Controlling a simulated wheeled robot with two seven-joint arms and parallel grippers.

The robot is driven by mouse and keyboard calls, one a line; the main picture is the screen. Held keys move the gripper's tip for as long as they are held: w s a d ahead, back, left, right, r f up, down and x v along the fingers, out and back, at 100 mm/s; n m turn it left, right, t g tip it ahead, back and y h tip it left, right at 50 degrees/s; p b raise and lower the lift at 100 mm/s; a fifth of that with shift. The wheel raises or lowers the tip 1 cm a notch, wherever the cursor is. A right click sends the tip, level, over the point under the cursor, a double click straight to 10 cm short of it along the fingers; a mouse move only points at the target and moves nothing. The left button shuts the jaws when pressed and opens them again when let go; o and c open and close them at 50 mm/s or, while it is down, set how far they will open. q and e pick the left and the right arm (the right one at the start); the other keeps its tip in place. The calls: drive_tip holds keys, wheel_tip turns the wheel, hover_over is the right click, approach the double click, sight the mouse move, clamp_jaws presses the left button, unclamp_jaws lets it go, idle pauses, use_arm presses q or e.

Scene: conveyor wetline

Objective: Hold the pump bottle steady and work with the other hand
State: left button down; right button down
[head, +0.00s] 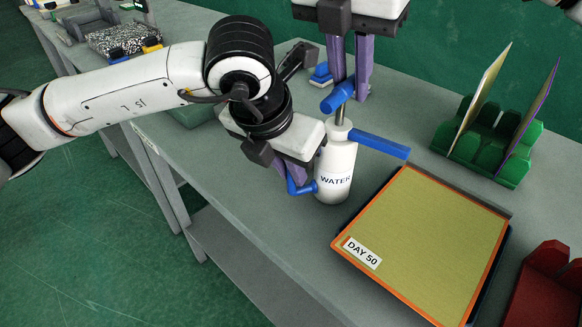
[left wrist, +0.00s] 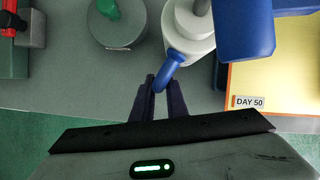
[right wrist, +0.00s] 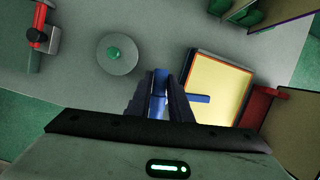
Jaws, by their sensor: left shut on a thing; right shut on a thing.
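The white pump bottle (head: 336,165), labelled WATER, stands upright on the grey table. A blue side handle (head: 303,187) juts from its lower left, and a blue bar (head: 378,143) extends right from its top. My left gripper (head: 293,180) is shut on the side handle; the handle (left wrist: 171,70) also shows between its fingers in the left wrist view. My right gripper (head: 350,88) comes from above and is shut on the blue pump top (head: 337,96). That top (right wrist: 159,84) shows between its fingers in the right wrist view, where the bottle body is hidden.
An orange-framed yellow panel (head: 432,235) labelled DAY 50 lies right of the bottle. A green rack (head: 512,172) holds two upright panels behind it. A red rack (head: 540,300) stands front right. A round grey lid with a green knob (right wrist: 118,53) sits to the left.

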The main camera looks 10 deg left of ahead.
drive_tip(key=shift+r, duration=0.95)
drive_tip(key=shift+f, duration=1.75)
drive_tip(key=shift+r, duration=1.8)
drive_tip(key=shift+f, duration=1.8)
drive_tip(key=c, duration=1.6)
unclamp_jaws()
drive_tip(key=shift+c, duration=0.2)
drive_tip(key=shift+r, duration=0.1)
